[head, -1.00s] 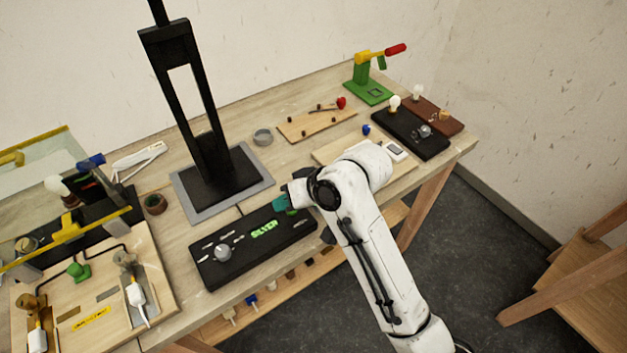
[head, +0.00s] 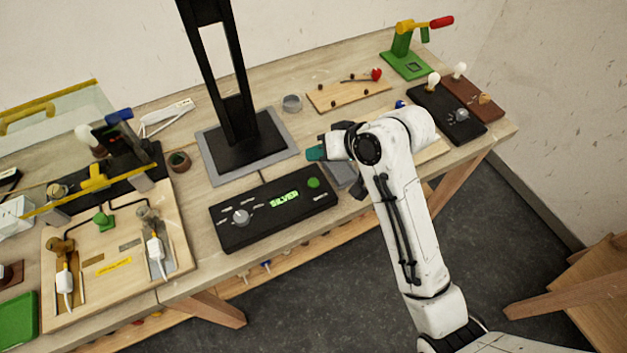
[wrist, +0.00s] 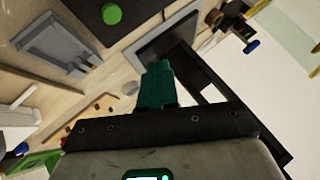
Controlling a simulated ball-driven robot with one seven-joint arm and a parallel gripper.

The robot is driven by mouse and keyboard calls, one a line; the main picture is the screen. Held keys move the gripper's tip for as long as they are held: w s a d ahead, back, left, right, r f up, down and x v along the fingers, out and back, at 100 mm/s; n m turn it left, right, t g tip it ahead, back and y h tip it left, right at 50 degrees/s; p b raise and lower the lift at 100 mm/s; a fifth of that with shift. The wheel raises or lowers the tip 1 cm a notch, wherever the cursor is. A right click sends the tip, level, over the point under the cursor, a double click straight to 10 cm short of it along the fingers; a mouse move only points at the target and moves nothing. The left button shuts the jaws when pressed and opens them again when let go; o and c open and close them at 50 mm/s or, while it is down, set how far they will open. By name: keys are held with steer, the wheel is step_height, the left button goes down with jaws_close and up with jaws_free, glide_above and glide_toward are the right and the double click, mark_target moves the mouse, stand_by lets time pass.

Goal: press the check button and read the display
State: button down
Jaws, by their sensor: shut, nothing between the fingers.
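The black control box (head: 250,232) sits at the table's front edge in the head view. Its display (head: 284,199) glows green and reads "SILVER". The green round check button (head: 313,183) is at the box's right end, uncovered; it also shows in the wrist view (wrist: 111,14). A silver knob (head: 241,216) is on the box's left part. My gripper (head: 315,153), with teal fingertips, is above and behind the button, apart from it. In the wrist view the fingers (wrist: 156,85) are together with nothing between them.
A black frame stand (head: 243,140) rises behind the box. A wooden wiring board (head: 120,250) with plugs lies to the left. A green lever press (head: 405,58) and black lamp base (head: 445,115) stand at the right. A grey tray (wrist: 62,45) lies beside the box.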

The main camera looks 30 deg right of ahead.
steer(key=b, duration=0.5)
glide_above(317, 183)
step_height(317, 183, down, 6)
steer(key=shift+d+r, duration=0.1)
steer(key=shift+r, duration=0.15)
steer(key=shift+f+b, duration=0.5)
steer(key=shift+f, duration=0.5)
steer(key=shift+f, duration=0.15)
stand_by(0.6)
steer(key=shift+f, duration=0.25)
steer(key=shift+f, duration=0.4)
stand_by(0.8)
steer(key=shift+r+p, duration=0.85)
steer(key=shift+p, duration=0.2)
